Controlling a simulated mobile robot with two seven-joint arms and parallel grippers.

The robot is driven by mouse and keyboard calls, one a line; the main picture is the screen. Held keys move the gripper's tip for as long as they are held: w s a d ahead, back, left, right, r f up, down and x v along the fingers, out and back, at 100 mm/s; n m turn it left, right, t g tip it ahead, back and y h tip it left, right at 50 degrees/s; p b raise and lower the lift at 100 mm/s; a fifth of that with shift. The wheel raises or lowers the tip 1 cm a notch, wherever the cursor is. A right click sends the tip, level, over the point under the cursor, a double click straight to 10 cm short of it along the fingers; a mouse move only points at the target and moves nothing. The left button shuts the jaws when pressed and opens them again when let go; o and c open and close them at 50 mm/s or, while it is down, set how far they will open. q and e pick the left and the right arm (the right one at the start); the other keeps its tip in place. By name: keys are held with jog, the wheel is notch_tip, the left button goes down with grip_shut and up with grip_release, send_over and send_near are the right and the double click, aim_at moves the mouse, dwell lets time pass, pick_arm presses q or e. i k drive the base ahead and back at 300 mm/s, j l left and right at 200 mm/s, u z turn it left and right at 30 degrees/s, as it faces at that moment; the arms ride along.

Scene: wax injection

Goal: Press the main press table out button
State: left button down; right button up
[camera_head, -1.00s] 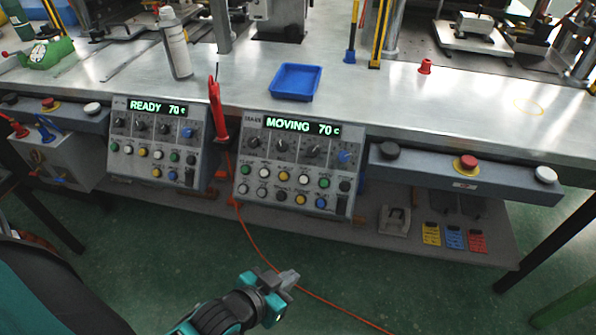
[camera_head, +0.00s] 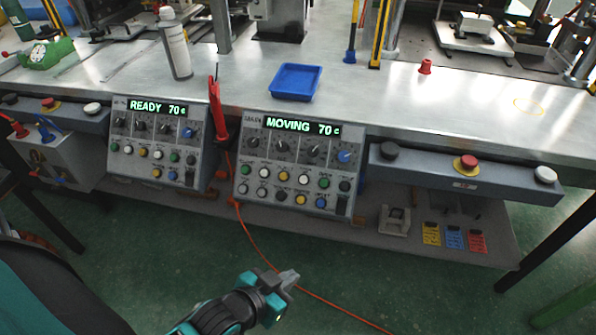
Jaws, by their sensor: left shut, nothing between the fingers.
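Two grey control panels hang at the table's front edge. The right panel (camera_head: 290,163) has a display reading "MOVING 70 c", a row of knobs and two rows of coloured push buttons (camera_head: 285,186). The left panel (camera_head: 155,145) reads "READY 70 c" and has similar buttons. The small button labels are too small to read surely, so I cannot tell which is the table out button. My left gripper (camera_head: 288,279) is shut and empty, low in front of and below the right panel, apart from it. My right gripper is not in view.
The metal worktable (camera_head: 400,105) carries a blue tray (camera_head: 295,82) and a white spray bottle (camera_head: 177,50). A red-handled tool (camera_head: 217,112) hangs between the panels. A grey bar (camera_head: 420,170) with a red button (camera_head: 466,162) lies right. The floor around my gripper is clear except for an orange cable (camera_head: 335,305).

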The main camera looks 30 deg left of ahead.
aim_at(262, 192)
jog(key=u, duration=1.2)
